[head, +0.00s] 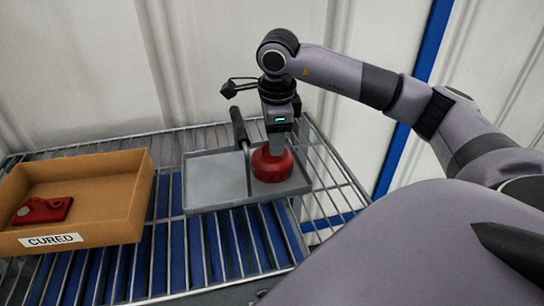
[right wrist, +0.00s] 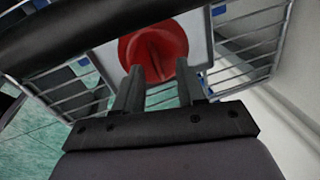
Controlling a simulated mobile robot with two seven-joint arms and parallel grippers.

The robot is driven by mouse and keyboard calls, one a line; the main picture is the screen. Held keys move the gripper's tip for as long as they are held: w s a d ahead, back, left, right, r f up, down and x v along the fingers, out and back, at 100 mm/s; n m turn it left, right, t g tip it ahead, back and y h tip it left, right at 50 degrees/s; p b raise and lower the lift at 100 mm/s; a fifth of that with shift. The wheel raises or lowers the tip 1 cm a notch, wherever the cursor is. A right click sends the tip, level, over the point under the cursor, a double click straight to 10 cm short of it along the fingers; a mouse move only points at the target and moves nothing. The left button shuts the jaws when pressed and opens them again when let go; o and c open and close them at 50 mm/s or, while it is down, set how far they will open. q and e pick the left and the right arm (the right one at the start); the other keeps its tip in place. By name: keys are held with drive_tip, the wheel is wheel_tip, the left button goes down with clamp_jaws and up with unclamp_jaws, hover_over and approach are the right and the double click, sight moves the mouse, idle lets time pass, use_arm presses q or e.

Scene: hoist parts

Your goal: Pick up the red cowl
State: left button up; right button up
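The red cowl (head: 271,166) sits in the right compartment of a grey tray (head: 215,183). It is round, with a raised ridge across its top in the right wrist view (right wrist: 153,45). My right gripper (head: 274,150) points down at the cowl from above and hides part of its top. In the right wrist view its two fingers (right wrist: 160,75) stand apart, with their tips over the near part of the cowl. I cannot tell whether they touch it. My left gripper is not in view.
The tray rests on a wire rack shelf (head: 180,243). An orange-brown box (head: 115,205) labelled CURED stands at the left, with a flat red part (head: 44,209) in it. The tray's left compartment is empty.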

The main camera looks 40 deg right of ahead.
clamp_jaws()
idle(1.3)
